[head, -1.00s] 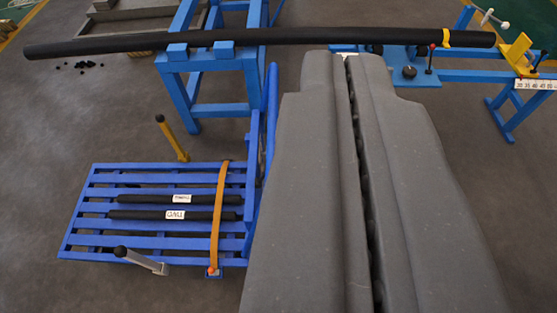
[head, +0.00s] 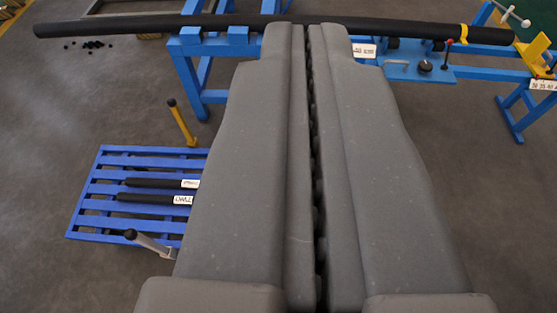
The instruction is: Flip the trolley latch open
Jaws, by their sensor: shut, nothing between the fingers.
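The blue slatted trolley (head: 97,190) stands on the floor at the left, with its right part hidden behind my gripper. A yellow post with a black top (head: 182,122) stands at its far side. A pale lever with a black knob (head: 150,243) slants at its near side. I cannot tell which part is the latch; the orange strap and the trolley's right end are hidden. My gripper (head: 306,28) fills the middle, its two long grey fingers closed side by side with nothing between them. It points at the far workbench, apart from the posts.
Two labelled black bars (head: 150,199) lie on the trolley. A long black pipe (head: 120,28) spans the blue stands (head: 187,75) across the back. A blue bench with a clamp (head: 425,68) is at the back right. The grey floor between is clear.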

